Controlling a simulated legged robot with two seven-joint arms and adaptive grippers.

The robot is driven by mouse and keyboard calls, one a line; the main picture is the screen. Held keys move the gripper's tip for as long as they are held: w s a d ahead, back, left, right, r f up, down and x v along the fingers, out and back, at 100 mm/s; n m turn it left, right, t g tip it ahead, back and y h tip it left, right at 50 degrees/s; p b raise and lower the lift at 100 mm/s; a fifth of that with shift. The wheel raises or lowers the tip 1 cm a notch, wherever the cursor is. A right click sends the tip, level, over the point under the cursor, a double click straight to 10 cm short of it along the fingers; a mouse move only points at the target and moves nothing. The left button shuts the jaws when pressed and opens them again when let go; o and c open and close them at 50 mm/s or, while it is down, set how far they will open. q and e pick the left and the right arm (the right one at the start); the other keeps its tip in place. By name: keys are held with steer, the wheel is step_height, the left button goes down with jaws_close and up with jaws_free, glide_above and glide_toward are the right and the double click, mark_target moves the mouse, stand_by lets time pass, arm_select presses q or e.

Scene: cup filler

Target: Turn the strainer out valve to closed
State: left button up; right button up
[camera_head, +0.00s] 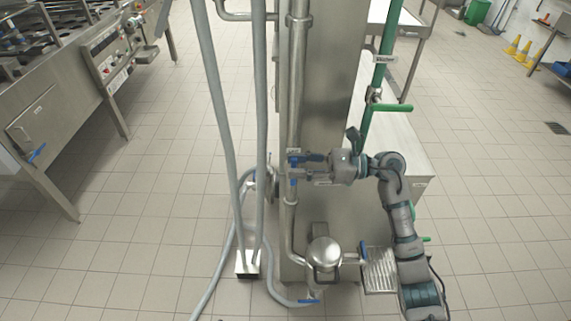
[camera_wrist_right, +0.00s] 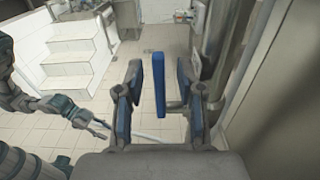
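In the head view my right gripper (camera_head: 297,163) reaches left to a blue valve handle (camera_head: 293,183) on the vertical steel pipe (camera_head: 298,100). In the right wrist view the right gripper (camera_wrist_right: 160,95) is open. A blue upright handle (camera_wrist_right: 159,85) stands between its two blue-padded fingers, with a gap visible on both sides. I take it for the strainer out valve's handle; its label cannot be read. My left arm shows at the left of the wrist view, with its gripper (camera_wrist_right: 96,126) small and apart from the handle.
A steel strainer housing (camera_head: 323,253) stands low beside the pipe. Grey hoses (camera_head: 222,110) run down left of it. A green pipe with a green lever (camera_head: 391,107) is behind my right arm. White steps (camera_wrist_right: 72,50) show in the wrist view.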

steer(key=shift+d, duration=0.25)
steer(key=a, duration=0.3)
steer(key=shift+a, duration=0.15)
jaws_close()
steer(key=shift+w+d, duration=0.1)
steer(key=shift+d, duration=0.4)
arm_select(q)
steer(key=shift+d+r, duration=0.1)
steer(key=shift+d, duration=0.15)
arm_select(e)
steer(key=shift+d, duration=0.2)
